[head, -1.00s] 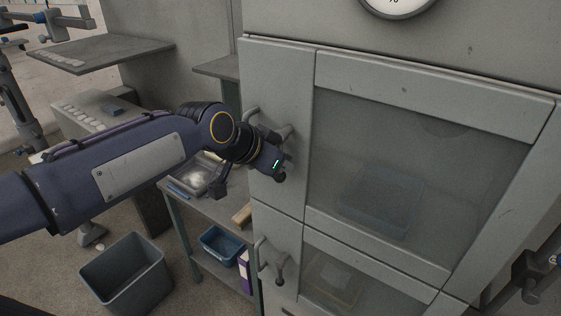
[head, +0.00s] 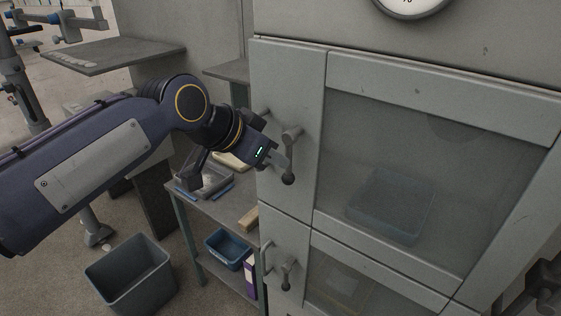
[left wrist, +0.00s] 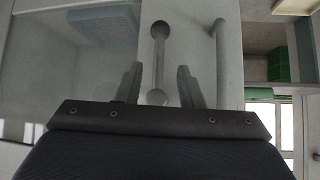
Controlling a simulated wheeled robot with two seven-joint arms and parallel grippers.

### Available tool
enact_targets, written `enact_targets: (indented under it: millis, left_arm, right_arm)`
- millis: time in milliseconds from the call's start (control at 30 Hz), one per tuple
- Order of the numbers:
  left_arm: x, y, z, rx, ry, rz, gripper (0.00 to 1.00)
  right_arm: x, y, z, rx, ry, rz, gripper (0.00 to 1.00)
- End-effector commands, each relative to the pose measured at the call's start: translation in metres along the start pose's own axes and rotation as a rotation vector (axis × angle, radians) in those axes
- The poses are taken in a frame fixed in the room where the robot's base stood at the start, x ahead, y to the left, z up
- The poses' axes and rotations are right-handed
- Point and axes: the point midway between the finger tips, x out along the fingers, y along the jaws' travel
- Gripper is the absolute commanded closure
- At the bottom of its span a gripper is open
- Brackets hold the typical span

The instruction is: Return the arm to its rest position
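My left gripper (head: 278,162) is at the left edge of the grey cabinet's upper door (head: 290,85), close to its lever handle (head: 289,148). In the left wrist view the two fingers of my left gripper (left wrist: 160,70) stand apart. The lever handle (left wrist: 158,60) appears in the gap between them and beyond; I see no finger closed on it. The upper door looks shut, and a blue bin shows dimly behind its glass.
A side table (head: 225,203) with trays stands left of the cabinet, with a blue bin (head: 228,249) on its lower shelf. A grey waste bin (head: 130,275) is on the floor below my left arm. A grey bench (head: 115,55) is at the back left.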

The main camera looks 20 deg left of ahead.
Motion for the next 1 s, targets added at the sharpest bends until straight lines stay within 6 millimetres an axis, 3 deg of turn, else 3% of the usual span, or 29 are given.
enact_targets:
  millis: [167,567,667,767,1000]
  left_arm:
    - [-0.01,0.0,0.0,0.001,0.0,0.001,0.66]
    - [-0.01,0.0,0.0,0.0,-0.001,0.001,0.66]
    - [-0.011,0.001,0.01,-0.021,-0.01,-0.001,0.66]
    - [-0.012,0.005,0.047,-0.101,-0.044,-0.002,0.66]
    - [-0.006,0.044,0.188,-0.443,-0.166,-0.004,0.66]
  right_arm:
    - [0.001,0.001,0.001,0.0,0.0,0.0,1.0]
    - [0.001,0.0,0.001,0.0,0.0,0.0,1.0]
    - [0.001,0.001,0.001,0.0,0.0,0.0,1.0]
    - [0.001,0.001,0.001,0.0,0.0,0.0,1.0]
    - [0.001,0.0,0.001,0.0,0.0,0.0,1.0]
